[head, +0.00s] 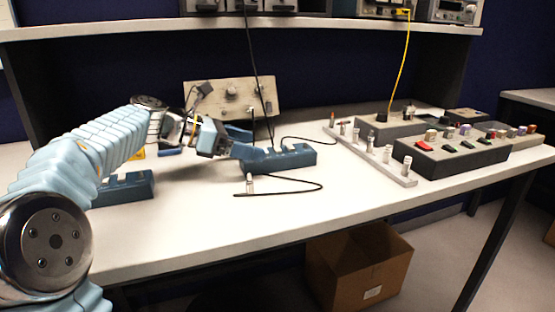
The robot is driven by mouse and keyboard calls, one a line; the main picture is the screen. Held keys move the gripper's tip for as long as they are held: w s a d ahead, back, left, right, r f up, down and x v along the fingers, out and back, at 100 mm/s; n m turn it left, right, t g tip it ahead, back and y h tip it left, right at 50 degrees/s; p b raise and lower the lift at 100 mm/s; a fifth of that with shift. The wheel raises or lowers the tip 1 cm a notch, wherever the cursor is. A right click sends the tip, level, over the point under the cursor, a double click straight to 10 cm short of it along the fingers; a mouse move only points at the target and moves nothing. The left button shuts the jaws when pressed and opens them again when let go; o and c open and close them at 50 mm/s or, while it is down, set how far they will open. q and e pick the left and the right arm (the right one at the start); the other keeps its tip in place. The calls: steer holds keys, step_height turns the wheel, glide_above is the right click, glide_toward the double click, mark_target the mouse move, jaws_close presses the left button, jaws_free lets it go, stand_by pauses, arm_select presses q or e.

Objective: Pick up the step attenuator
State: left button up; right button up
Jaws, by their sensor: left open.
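I cannot tell for certain which thing is the step attenuator. My left gripper (240,142) is open over the middle-left of the bench, beside a blue block (292,160). Its fingers point right, and I see nothing held between them. A small silver cylinder (249,184) stands just in front of the blue block, near a black cable. My right gripper is not in view.
The white bench (330,205) has free room along its front. A second blue block (128,188) lies by my left arm. A pale panel with knobs (232,98) leans at the back. Black cables cross the middle. Instruments stand on the shelf (330,26) above. A cardboard box (345,262) sits below.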

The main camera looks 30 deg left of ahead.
mark_target(275, 150)
arm_select(q)
steer(key=x, duration=0.5)
steer(key=shift+d, duration=0.3)
steer(key=shift+c, duration=0.2)
steer(key=c, duration=1.2)
steer(key=shift+c, duration=0.8)
steer(key=shift+r, duration=0.1)
